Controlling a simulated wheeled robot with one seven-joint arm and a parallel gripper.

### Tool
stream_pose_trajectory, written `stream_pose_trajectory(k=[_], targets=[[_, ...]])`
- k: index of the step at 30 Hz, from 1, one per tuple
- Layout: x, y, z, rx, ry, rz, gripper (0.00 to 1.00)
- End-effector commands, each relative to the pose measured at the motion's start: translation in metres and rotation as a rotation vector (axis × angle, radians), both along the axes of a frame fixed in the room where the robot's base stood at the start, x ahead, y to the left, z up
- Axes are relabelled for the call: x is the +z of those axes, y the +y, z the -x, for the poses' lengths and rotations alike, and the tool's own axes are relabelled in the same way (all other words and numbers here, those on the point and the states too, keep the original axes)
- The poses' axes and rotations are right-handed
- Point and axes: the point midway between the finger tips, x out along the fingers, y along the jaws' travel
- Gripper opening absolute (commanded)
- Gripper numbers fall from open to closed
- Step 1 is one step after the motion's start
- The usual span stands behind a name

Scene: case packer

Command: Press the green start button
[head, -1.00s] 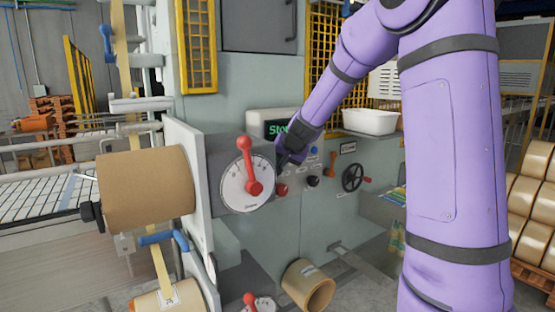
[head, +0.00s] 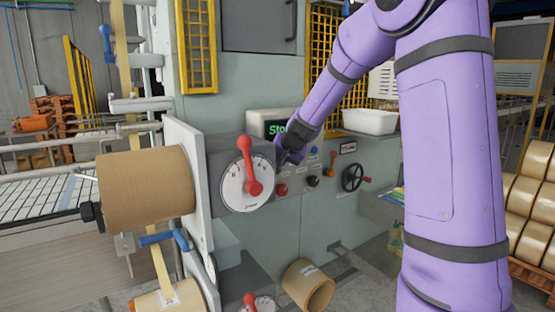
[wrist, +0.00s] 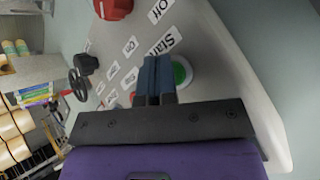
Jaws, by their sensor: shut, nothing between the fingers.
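The green start button (wrist: 181,73) shows in the wrist view as a green disc in a pale ring, beside a "Start" label (wrist: 162,44). My gripper (wrist: 156,62) is shut and empty, and its fingertips overlap the left part of the button in that view. I cannot tell whether they touch it. In the head view my gripper (head: 284,158) is at the control panel, just right of the dial with the red lever, and the green button is hidden behind it. The display (head: 277,128) above reads "Sto", partly covered by my arm.
A dial with a red lever (head: 247,170) is close left of my gripper. A red button (head: 281,189), a black knob (head: 313,181), a blue button (head: 314,150) and a handwheel (head: 353,177) are on the panel. A white bin (head: 370,122) sits on a shelf to the right.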

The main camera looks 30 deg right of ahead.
Motion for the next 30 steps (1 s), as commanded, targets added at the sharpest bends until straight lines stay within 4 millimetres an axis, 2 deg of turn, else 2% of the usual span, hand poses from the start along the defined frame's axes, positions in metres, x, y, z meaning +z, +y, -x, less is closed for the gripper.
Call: stream_pose_trajectory(k=[16, 30], targets=[[0.000, 0.000, -0.002, 0.000, -0.001, 0.000, 0.00], [0.000, -0.001, 0.015, -0.001, -0.001, 0.000, 0.00]])
